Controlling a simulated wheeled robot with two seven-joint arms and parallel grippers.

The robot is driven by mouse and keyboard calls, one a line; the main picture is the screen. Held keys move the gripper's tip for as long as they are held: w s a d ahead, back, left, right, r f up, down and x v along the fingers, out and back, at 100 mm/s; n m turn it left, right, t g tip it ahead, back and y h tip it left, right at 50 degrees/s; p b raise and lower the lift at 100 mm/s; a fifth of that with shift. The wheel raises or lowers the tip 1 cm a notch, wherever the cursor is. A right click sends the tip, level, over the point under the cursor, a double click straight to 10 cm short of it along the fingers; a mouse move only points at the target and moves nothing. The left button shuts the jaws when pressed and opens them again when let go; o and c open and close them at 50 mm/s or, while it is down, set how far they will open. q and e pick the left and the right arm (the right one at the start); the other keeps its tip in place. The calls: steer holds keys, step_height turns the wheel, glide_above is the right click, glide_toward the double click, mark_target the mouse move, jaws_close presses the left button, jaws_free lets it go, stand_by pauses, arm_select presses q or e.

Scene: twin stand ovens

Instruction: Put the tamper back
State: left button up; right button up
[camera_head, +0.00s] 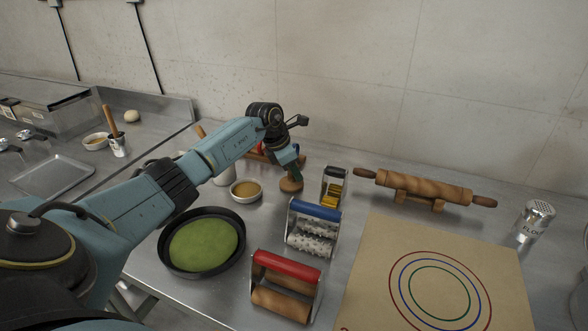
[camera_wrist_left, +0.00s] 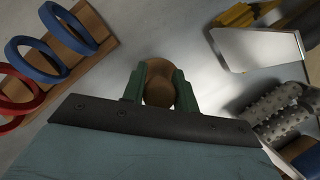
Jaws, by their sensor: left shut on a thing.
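The wooden tamper (camera_head: 291,184) is at the back of the counter, right of the small bowl of yellow-brown contents (camera_head: 246,190). My left gripper (camera_head: 289,168) points down over it and is shut on its upper part. In the left wrist view the tamper's round brown top (camera_wrist_left: 159,88) sits between the green fingers. The tamper looks upright, its wide foot at or close to the counter; I cannot tell whether it touches. My right gripper is not in view.
A wooden rack with red and blue rings (camera_wrist_left: 70,45) stands close by. A small metal-framed tool (camera_head: 334,187), blue-topped spiked roller (camera_head: 313,229), red-topped roller (camera_head: 285,285) and pan (camera_head: 164,258) surround the spot. A rolling pin (camera_head: 425,188) lies right, behind the ringed mat (camera_head: 385,240).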

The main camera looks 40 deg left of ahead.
arm_select(q)
steer(key=o, duration=1)
steer(key=shift+f, duration=0.1)
steer(key=shift+o, duration=0.2)
steer(key=shift+r, duration=0.3)
steer(key=v, duration=1.1)
steer(key=shift+s+r+p, duration=0.15)
steer(key=shift+r+p, duration=0.15)
steer(key=shift+r, duration=0.05)
steer(key=shift+a, duration=0.1)
